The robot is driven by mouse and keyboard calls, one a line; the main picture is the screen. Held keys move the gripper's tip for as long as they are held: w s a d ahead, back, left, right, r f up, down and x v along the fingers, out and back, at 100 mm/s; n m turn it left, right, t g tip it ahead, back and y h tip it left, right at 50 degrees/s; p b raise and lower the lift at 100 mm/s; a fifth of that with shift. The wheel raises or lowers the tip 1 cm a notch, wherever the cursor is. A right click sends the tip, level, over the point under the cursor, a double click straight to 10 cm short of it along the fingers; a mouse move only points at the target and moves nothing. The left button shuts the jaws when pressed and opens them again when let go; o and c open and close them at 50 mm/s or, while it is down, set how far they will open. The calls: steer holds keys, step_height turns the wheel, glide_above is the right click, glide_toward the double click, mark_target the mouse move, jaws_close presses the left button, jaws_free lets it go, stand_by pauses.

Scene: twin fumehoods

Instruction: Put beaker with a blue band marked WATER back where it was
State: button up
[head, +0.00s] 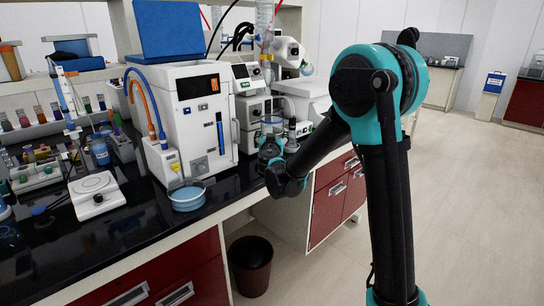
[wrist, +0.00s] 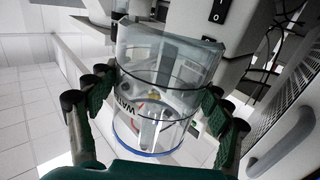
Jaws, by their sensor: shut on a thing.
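The clear glass beaker with the blue band (wrist: 150,115) is between the two dark fingers of my gripper (wrist: 157,88) in the wrist view. Part of its WATER lettering shows, and the blue band runs around the end nearer the camera. My gripper is shut on the beaker's sides. In the head view my gripper (head: 270,148) is near the front edge of the bench, to the right of the white machine. The beaker (head: 271,124) shows there, small and partly hidden by the fingers. I cannot tell whether its base touches anything.
A white machine with blue and orange hoses (head: 200,105) stands left of my gripper. A blue-rimmed round dish (head: 187,198) sits in front of it near the bench edge. More instruments (head: 258,108) stand behind my gripper. A dark bin (head: 251,268) is on the floor below.

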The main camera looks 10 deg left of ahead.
step_height(320, 180, down, 9)
stand_by(0.5)
steer(key=o, duration=1.9)
steer(key=shift+f, duration=0.1)
steer(key=shift+c, duration=0.2)
